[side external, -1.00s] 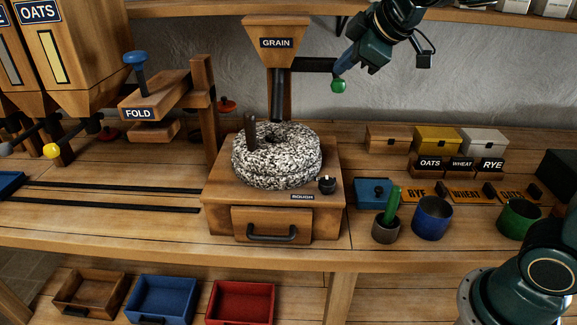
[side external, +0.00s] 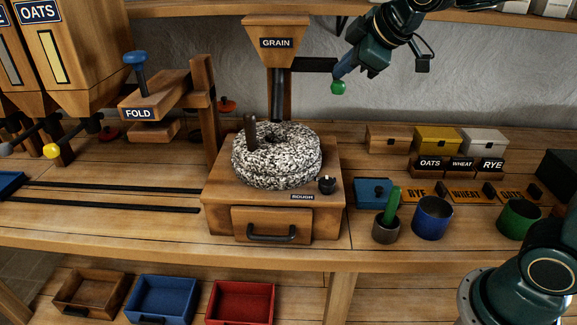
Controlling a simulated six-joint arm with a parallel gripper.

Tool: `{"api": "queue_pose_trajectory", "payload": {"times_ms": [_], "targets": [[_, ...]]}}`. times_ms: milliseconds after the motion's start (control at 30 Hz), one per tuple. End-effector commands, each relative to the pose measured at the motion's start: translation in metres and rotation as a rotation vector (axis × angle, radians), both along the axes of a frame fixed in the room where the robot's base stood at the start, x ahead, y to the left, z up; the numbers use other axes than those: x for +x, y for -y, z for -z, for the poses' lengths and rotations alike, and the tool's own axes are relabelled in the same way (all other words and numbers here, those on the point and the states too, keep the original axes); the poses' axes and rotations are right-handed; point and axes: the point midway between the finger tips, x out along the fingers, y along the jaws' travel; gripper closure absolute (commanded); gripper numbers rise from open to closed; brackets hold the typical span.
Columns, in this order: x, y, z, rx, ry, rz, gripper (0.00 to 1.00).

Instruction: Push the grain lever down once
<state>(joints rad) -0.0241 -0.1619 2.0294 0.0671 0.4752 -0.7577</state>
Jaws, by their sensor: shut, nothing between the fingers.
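The grain lever is a dark bar (side external: 314,64) that extends right from beside the wooden hopper labelled GRAIN (side external: 276,43). A round green knob (side external: 338,87) shows just below the bar's right end; the link between them cannot be made out. My gripper (side external: 340,77) comes down from the upper right with its blue fingers shut and empty. In the picture its tips meet the top of the green knob. Whether they press on it cannot be told.
Below the hopper, a speckled millstone (side external: 277,156) with an upright handle sits on a wooden box (side external: 217,212). The FOLD press (side external: 150,98) stands to the left. Lidded boxes (side external: 437,139), cups (side external: 432,218) and labelled tiles stand at right.

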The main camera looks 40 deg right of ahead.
Motion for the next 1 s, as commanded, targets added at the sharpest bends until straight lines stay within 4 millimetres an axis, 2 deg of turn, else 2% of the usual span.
{"api": "queue_pose_trajectory", "payload": {"times_ms": [1000], "targets": [[0.0000, 0.0002, 0.0092, 0.000, -0.002, 0.001, 1.00]]}}
